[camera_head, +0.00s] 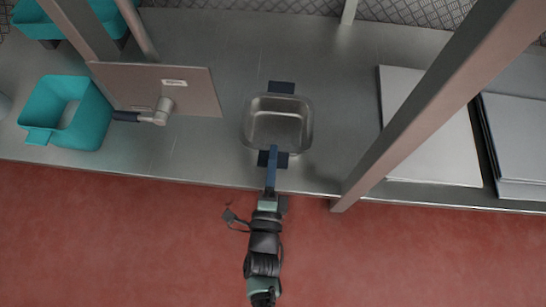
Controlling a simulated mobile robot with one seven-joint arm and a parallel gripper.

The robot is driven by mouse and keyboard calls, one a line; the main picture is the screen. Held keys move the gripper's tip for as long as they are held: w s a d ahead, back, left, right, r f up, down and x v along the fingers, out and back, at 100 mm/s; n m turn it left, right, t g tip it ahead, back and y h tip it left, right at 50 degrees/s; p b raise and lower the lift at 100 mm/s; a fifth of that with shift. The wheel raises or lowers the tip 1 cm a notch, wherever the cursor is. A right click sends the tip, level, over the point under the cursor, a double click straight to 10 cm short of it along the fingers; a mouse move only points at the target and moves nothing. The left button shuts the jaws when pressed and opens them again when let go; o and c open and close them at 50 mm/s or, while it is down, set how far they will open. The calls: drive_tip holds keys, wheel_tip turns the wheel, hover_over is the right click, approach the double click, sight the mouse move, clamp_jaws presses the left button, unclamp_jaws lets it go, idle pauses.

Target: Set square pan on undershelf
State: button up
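The square pan (278,122) is a metal pan with rounded corners and dark blue handles on its far and near sides. It is upright over the steel shelf (215,160), near the middle of the view. I cannot tell whether it rests on the steel or is held just above it. My gripper (272,155) reaches in from the front edge, with a blue finger lying across the near handle. The other finger is hidden, so its grip on the handle cannot be made out.
A slanting metal post (430,110) stands to the right, before flat light panels (440,140). Bare steel surrounds the pan. The floor is red.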

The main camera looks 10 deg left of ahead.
drive_tip(key=s+p, duration=0.5)
drive_tip(key=s, duration=0.7)
